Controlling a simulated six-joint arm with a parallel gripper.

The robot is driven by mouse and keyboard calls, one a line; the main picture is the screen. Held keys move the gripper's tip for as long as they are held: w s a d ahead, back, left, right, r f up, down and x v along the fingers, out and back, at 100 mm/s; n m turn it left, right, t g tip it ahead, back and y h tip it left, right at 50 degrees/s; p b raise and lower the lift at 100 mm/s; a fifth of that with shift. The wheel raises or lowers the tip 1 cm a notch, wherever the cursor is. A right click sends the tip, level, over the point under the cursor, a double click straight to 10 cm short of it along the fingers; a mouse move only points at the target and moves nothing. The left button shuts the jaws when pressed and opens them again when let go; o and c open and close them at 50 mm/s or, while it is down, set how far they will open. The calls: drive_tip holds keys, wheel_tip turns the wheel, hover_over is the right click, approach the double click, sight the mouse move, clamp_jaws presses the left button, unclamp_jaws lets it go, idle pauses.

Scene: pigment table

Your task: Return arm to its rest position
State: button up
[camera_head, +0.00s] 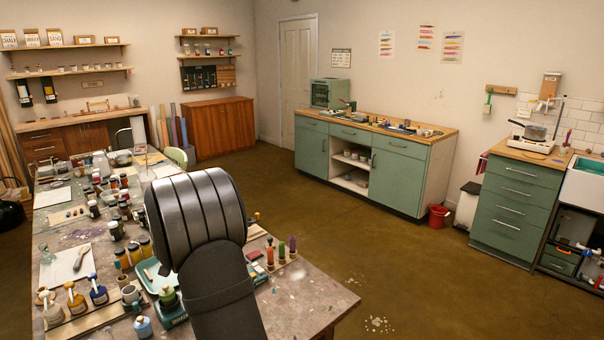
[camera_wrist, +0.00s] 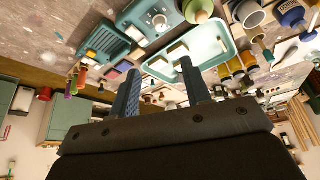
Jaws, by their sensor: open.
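My gripper shows in the wrist view (camera_wrist: 158,88) with its two dark fingers spread apart and nothing between them. In the head view my dark, banded arm rises over the near part of the paint-stained table (camera_head: 315,300) and hides part of it; the fingers are hidden there. In the wrist view, which is turned upside down, a pale tray (camera_wrist: 215,42) with blocks in it lies beyond the fingertips. The fingers appear apart from it.
The table holds many bottles and jars, among them pump bottles (camera_head: 77,300), a blue-capped bottle (camera_head: 142,326) and a rack of coloured tubes (camera_head: 282,255). A teal device (camera_wrist: 150,22) stands beside the tray. The table's front right corner is mostly clear. A green cabinet (camera_head: 400,175) stands well away.

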drive_tip(key=d+f+n+t+y, duration=0.2)
drive_tip(key=d+f, duration=0.3)
drive_tip(key=f, duration=0.3)
drive_tip(key=shift+w+f+t+y, duration=0.15)
drive_tip(key=shift+w+t+y, duration=0.1)
drive_tip(key=shift+t+y, duration=0.5)
